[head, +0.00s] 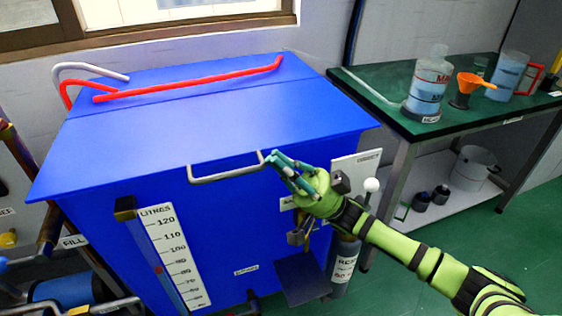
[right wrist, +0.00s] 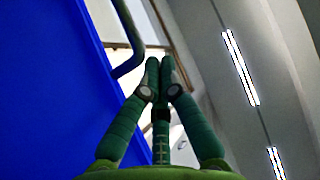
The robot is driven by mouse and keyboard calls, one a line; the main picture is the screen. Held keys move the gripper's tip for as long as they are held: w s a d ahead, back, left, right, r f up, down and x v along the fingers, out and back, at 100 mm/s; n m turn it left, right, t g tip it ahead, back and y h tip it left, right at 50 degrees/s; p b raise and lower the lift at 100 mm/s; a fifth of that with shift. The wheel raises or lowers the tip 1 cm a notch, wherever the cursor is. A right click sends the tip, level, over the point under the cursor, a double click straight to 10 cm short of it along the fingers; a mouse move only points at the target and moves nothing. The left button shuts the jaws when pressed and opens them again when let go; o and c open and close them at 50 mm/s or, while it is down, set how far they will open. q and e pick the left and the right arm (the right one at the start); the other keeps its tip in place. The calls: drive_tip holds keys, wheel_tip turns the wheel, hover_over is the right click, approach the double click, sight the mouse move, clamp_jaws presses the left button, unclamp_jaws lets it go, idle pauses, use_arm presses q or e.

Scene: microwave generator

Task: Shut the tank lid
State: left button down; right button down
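The blue tank (head: 220,235) stands in the middle of the head view. Its blue lid (head: 200,125) lies down over the top and looks flat, with no visible gap at the front edge. A grey bar handle (head: 225,177) sits at the lid's front edge. My right gripper (head: 272,160) is at the right end of this handle. In the right wrist view its fingertips (right wrist: 160,66) are together with nothing seen between them. The handle (right wrist: 130,50) passes beside them on the left there; touching or apart I cannot tell. My left gripper is not in view.
A red bar (head: 190,80) runs along the tank's rear top. A green table (head: 390,90) with a bottle (head: 428,85), an orange funnel (head: 468,82) and a jug (head: 506,75) stands right. Pipes crowd the lower left. Green floor (head: 535,215) is clear at right.

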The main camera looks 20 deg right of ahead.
drive_tip(key=shift+a+f, duration=0.1)
drive_tip(key=shift+f, duration=0.25)
